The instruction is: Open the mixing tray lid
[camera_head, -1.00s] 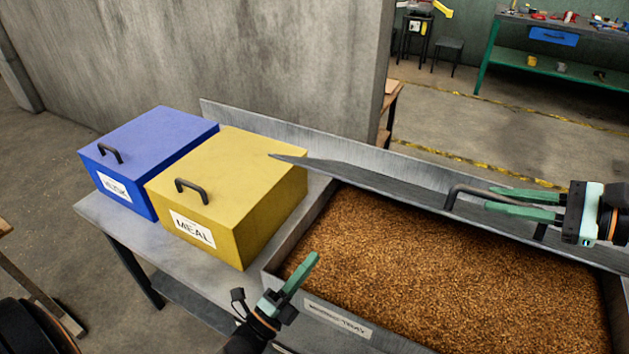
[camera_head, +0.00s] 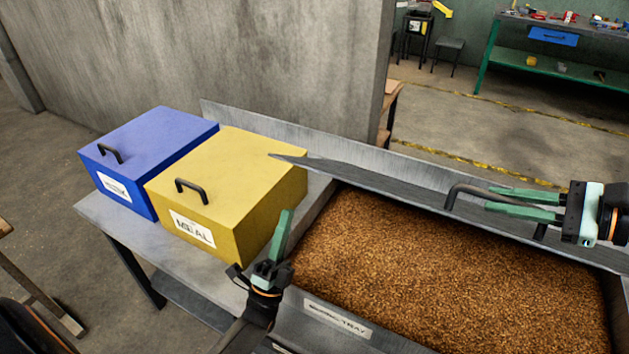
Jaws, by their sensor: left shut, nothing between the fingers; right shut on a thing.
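The mixing tray (camera_head: 335,322) is open and full of brown grain (camera_head: 450,270). Its grey metal lid (camera_head: 385,184) is raised and tilted along the far side of the tray. My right gripper (camera_head: 490,202) comes in from the right and is shut on the dark lid handle (camera_head: 462,188). My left gripper (camera_head: 287,215) is shut and empty, pointing up in front of the tray's near left corner, by the yellow box.
A yellow box (camera_head: 240,180) marked MEAL and a blue box (camera_head: 150,145), each with a dark handle, stand left of the tray on a metal table (camera_head: 120,215). A concrete wall (camera_head: 210,55) rises behind. A green workbench (camera_head: 540,65) is far off.

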